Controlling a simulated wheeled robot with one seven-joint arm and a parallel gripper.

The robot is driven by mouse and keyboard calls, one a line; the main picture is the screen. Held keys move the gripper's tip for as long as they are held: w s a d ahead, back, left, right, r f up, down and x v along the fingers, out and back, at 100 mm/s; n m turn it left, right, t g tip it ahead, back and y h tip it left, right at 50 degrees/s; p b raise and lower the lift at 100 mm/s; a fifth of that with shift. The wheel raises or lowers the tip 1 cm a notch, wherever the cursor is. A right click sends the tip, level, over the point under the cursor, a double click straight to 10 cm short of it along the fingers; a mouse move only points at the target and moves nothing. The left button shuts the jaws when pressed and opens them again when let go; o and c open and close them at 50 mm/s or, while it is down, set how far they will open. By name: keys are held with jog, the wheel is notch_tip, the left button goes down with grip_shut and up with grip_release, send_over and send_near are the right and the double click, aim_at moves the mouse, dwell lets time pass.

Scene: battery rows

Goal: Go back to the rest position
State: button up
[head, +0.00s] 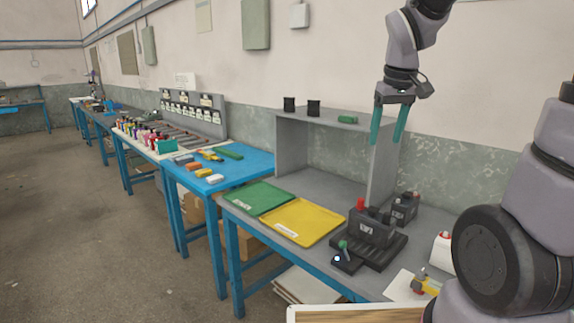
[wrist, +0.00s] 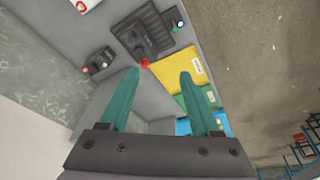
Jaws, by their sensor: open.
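My gripper (head: 388,125) hangs in the air with its two teal fingers pointing down, in front of the right side of the grey open-fronted shelf box (head: 280,150). The fingers are spread apart with nothing between them. In the wrist view my gripper (wrist: 160,85) also shows open and empty, above the bench. Below it stand a dark battery-like block (head: 370,228) with a red cap on a black base, and a smaller dark block (head: 404,208) behind it. Neither touches the gripper.
A yellow tray (head: 305,222) and a green tray (head: 258,198) lie on the bench left of the blocks. A blue-topped table (head: 250,165) holds small coloured blocks. The floor (head: 90,230) at left is clear.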

jog(key=s+d+r+m+t+y, duration=0.1)
jog(key=s+r+m+t, duration=0.3)
jog(key=s, duration=0.7)
notch_tip(320, 180, up, 4)
jog(key=shift+s+d+m+y, duration=0.2)
jog(key=shift+s+m+y, duration=0.2)
jog(key=shift+m, duration=0.7)
